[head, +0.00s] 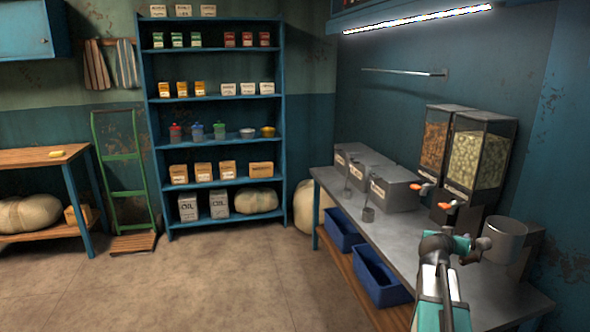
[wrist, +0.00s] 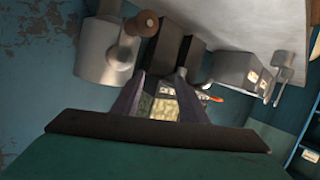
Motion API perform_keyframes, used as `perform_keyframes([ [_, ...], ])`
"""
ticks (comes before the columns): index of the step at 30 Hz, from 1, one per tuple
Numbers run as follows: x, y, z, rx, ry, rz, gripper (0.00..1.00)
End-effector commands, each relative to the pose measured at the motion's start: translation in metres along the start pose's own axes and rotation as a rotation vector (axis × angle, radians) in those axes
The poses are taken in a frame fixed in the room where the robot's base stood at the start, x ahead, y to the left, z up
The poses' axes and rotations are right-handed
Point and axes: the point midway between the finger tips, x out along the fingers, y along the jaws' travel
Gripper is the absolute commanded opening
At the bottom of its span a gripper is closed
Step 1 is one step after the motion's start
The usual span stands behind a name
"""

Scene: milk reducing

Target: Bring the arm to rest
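My gripper (wrist: 160,76) shows in the wrist view with its two fingers apart and nothing held between them. In the head view my arm rises at the lower right, and the gripper end (head: 468,256) is over the metal counter (head: 408,222), with its fingers hard to make out. A grey metal pot (head: 505,238) with a brown knob is close to the gripper end. The pot also shows at the upper left of the wrist view (wrist: 103,55), apart from the fingers.
Two clear-fronted dispensers (head: 480,158) with orange spouts stand behind my gripper. Grey bins (head: 392,188) and ladles line the counter. Blue crates (head: 380,276) sit on the lower shelf. A stocked blue shelf (head: 283,130) is at the back. The floor (head: 230,285) is clear.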

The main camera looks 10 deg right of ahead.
Motion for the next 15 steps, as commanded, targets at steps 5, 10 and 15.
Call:
perform_keyframes([
  [5,-0.006,-0.051,0.067,-0.039,-0.095,-0.055,0.39],
  [10,-0.017,-0.09,0.127,-0.077,-0.182,-0.1,0.39],
  [15,-0.033,-0.123,0.187,-0.12,-0.268,-0.141,0.39],
])
